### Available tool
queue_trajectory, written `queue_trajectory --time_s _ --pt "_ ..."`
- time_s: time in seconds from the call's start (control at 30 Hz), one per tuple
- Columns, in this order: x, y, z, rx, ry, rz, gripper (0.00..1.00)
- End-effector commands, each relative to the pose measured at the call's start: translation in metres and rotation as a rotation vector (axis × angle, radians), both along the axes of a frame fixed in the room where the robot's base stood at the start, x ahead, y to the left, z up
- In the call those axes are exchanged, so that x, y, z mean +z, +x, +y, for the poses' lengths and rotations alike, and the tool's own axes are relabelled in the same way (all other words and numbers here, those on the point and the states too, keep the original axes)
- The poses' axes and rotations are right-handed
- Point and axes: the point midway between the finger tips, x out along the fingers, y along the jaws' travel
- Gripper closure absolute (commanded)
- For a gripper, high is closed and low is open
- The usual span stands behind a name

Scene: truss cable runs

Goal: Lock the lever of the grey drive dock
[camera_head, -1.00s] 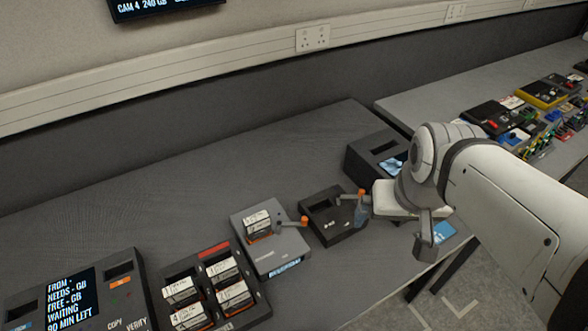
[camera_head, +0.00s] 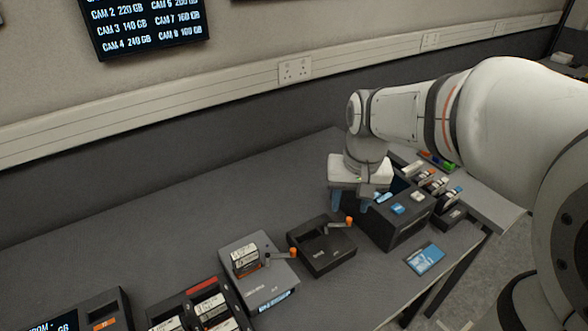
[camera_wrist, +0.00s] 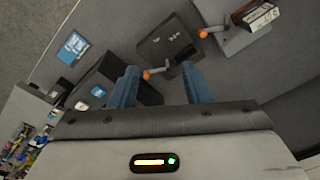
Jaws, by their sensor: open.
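The grey drive dock (camera_head: 284,278) stands on the bench, with a white-labelled drive (camera_head: 246,259) in its slot. Its lever (camera_head: 281,255) sticks out to the right and ends in an orange knob (camera_head: 293,252). In the wrist view the grey dock (camera_wrist: 236,44) is at the upper right, and its orange knob (camera_wrist: 203,33) points left. My gripper (camera_head: 351,202) is open and empty, with blue fingertips. It is behind and right of the grey dock, apart from its lever. In the wrist view my gripper (camera_wrist: 160,83) has the black dock's knob between its fingers in the picture.
A black dock (camera_head: 322,258) with its own orange-knobbed lever (camera_head: 349,221) stands right of the grey dock. A larger black box (camera_head: 408,231) and a blue card (camera_head: 425,259) lie farther right. A drive holder (camera_head: 190,288) stands left. The bench behind the docks is clear.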

Motion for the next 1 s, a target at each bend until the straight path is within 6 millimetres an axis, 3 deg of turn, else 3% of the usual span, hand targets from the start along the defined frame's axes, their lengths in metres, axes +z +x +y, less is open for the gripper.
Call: queue_trajectory --time_s 0.27,0.5,0.8,1.0 --pt "-0.030 0.065 0.034 -0.018 0.007 0.122 0.80" --pt "-0.071 0.111 0.066 -0.037 0.002 0.221 1.00" --pt "-0.120 0.145 0.099 -0.056 -0.011 0.310 1.00" --pt "-0.132 0.151 0.105 -0.061 -0.014 0.328 1.00"
